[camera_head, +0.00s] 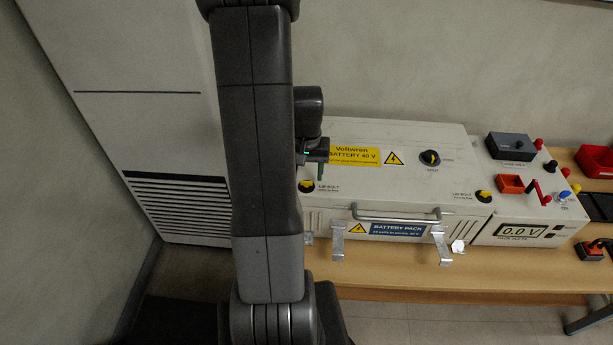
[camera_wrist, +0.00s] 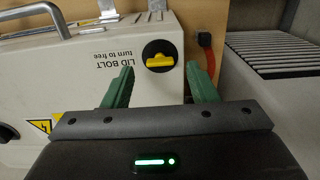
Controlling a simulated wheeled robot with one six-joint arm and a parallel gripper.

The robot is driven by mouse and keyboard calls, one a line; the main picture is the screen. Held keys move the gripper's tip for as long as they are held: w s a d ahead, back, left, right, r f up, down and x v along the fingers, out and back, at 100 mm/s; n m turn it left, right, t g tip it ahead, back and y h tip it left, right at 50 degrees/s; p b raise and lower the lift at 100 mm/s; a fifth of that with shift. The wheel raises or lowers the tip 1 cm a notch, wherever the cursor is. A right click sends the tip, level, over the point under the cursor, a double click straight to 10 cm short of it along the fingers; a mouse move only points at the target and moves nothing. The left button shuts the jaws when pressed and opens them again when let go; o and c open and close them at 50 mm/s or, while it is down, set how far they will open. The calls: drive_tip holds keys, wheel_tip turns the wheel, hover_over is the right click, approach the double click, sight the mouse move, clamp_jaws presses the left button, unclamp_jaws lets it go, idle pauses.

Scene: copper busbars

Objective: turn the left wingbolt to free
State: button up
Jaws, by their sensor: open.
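The left wingbolt (camera_head: 306,186) is a yellow wing on a round black base at the front left corner of the pale battery box lid (camera_head: 440,180). In the wrist view the left wingbolt (camera_wrist: 160,61) lies beyond the fingertips, its wing running roughly across the picture. An upside-down label beside it reads "LID BOLT turn to free". My gripper (camera_wrist: 160,72) is open and empty, its green fingers on either side of the line to the bolt, apart from it. In the head view my gripper (camera_head: 320,170) hangs above the lid near the bolt, partly hidden by my arm.
A second lid bolt (camera_head: 484,195) sits at the lid's front right, and a black knob (camera_head: 430,158) farther back. A metal handle (camera_head: 396,215) and latches (camera_head: 338,240) line the front. A meter unit (camera_head: 525,232) stands right. A tall grey cabinet (camera_head: 150,110) stands left.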

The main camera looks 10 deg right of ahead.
sight(306, 183)
drive_tip(key=shift+f, duration=1.25)
drive_tip(key=shift+c, duration=0.2)
drive_tip(key=c, duration=0.9)
drive_tip(key=shift+c, duration=0.2)
